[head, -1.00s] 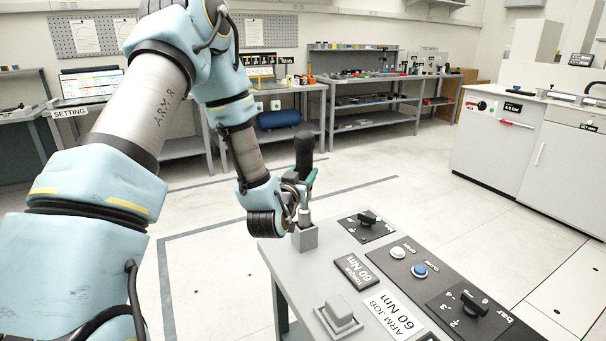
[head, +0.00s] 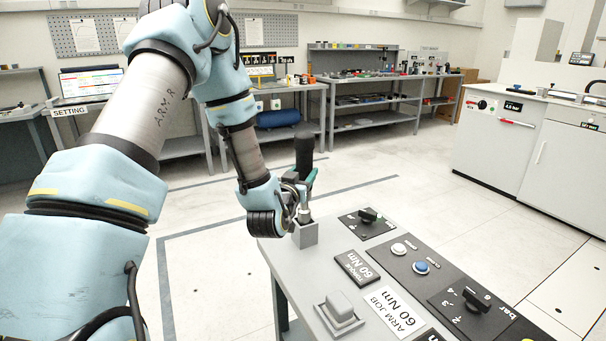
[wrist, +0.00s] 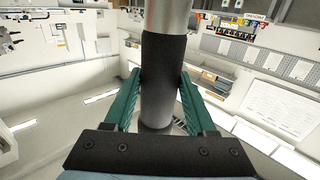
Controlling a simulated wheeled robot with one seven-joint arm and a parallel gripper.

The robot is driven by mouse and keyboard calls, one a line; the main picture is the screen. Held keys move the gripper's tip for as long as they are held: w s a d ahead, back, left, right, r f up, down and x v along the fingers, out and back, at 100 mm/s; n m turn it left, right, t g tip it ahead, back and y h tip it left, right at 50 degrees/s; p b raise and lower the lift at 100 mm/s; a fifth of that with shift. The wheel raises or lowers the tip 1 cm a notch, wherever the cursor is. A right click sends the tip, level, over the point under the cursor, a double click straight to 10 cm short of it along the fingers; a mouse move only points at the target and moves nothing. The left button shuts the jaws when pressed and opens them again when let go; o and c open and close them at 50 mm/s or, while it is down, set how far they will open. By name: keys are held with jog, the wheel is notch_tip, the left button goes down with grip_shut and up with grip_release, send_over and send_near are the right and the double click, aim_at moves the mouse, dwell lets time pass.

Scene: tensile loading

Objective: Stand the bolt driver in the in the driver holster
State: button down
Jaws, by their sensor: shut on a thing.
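The bolt driver (head: 303,150) stands upright with its dark handle at the top. My gripper (head: 303,185) is shut on the driver above the holster. In the wrist view, the green fingers lie on both sides of the driver's dark grip (wrist: 163,80). The holster is not seen in the wrist view.
The bench top (head: 290,262) carries a knob panel (head: 367,222), a panel with white and blue buttons (head: 410,262), a torque label (head: 357,267) and a raised grey block (head: 339,306). A pressure knob (head: 470,300) is at the right. Open floor lies left of the bench.

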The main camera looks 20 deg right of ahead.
jog(key=shift+f+b, duration=2.7)
jog(key=shift+b, duration=0.2)
dwell(1.3)
jog(key=c, duration=0.5)
grip_release()
jog(key=o, duration=0.4)
jog(key=shift+c, duration=0.2)
jog(key=shift+f, duration=0.2)
jog(key=p+v, duration=0.4)
jog(key=v, duration=0.6)
jog(key=shift+s+a+r, duration=0.2)
jog(key=shift+s+a, duration=0.05)
jog(key=shift+s, duration=0.05)
